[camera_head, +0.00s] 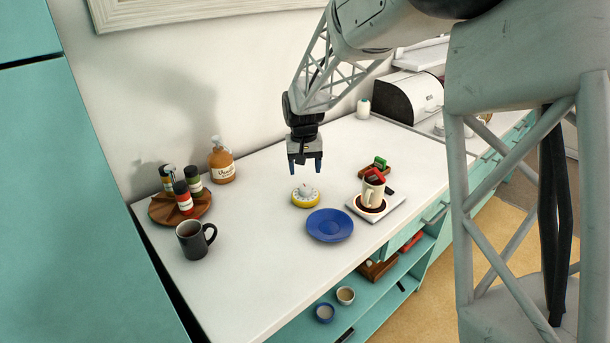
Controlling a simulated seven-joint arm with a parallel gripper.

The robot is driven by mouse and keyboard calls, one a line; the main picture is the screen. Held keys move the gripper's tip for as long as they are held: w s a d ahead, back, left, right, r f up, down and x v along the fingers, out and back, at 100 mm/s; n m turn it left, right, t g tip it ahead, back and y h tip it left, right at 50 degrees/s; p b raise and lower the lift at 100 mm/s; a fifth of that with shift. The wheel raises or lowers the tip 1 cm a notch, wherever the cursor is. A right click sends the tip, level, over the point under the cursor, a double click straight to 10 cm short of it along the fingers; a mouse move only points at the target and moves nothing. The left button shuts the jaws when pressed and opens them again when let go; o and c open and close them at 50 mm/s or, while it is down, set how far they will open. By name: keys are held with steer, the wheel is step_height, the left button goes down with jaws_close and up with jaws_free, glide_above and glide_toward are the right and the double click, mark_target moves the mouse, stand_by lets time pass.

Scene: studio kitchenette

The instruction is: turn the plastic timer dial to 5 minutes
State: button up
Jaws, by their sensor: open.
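The plastic timer (305,196) is a small round yellow thing with a pale dial on top. It sits on the white counter, just behind and left of a blue plate. The dial's markings are too small to read. My gripper (305,168) points down above the timer, with its two blue-tipped fingers apart and nothing between them. The fingertips appear a little above the dial and not touching it.
The blue plate (330,225) lies close by the timer. A white tray (394,212) with a mug (373,192) is to the right. A dark mug (195,240), a wooden tray (160,212) with several bottles and a brown bottle (221,163) stand left. The counter's front left is clear.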

mark_target(306, 187)
steer(key=shift+r, duration=0.25)
steer(key=shift+n, duration=0.4)
steer(key=n, duration=0.3)
steer(key=shift+n, duration=0.4)
steer(key=n, duration=0.6)
steer(key=shift+d+n, duration=0.15)
steer(key=shift+n, duration=0.25)
steer(key=shift+f, duration=0.15)
steer(key=shift+f, duration=3.8)
steer(key=c, duration=0.9)
